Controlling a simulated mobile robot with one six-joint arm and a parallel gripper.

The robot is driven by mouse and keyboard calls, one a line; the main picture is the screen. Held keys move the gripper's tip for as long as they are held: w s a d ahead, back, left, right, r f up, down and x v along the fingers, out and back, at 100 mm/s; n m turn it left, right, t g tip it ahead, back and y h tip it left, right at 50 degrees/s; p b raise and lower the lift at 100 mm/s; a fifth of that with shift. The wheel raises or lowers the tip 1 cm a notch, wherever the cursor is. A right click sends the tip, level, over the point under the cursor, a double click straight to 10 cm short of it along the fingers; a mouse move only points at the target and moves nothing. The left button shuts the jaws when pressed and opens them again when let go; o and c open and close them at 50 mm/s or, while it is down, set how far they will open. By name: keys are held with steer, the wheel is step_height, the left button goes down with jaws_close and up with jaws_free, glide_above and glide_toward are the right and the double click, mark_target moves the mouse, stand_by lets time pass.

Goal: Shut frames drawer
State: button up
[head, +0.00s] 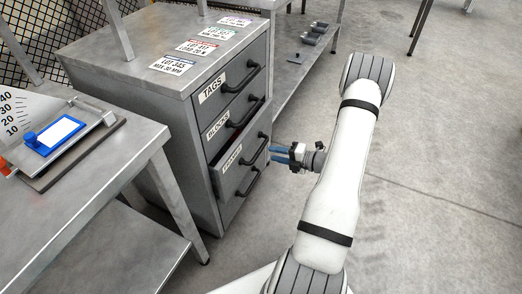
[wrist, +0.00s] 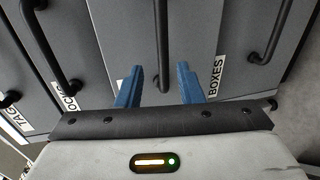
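The frames drawer (head: 232,157) is the third drawer down in the grey metal cabinet in the head view. Its front stands a little out from the cabinet, with a dark gap above it, so it is partly open. My gripper (head: 272,153) is in front of the drawer, just right of its handle in the picture. In the wrist view my gripper (wrist: 160,78) has its two blue fingers apart and nothing held. A dark bar handle (wrist: 162,40) appears between the fingers, on the drawer between the blocks and boxes labels. I cannot tell whether they touch. The frames label is hidden there.
The tags drawer (head: 226,92) and blocks drawer (head: 222,124) above look shut. A metal table (head: 110,165) with a blue-and-white device stands left. The floor (head: 440,190) right of my arm is clear.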

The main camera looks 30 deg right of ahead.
mark_target(260, 149)
steer(key=shift+m, duration=0.3)
steer(key=b+x, duration=0.1)
steer(key=x, duration=0.2)
steer(key=b+x, duration=0.1)
steer(key=x, duration=0.3)
steer(key=shift+w+f, duration=0.3)
steer(key=shift+w, duration=0.1)
jaws_close()
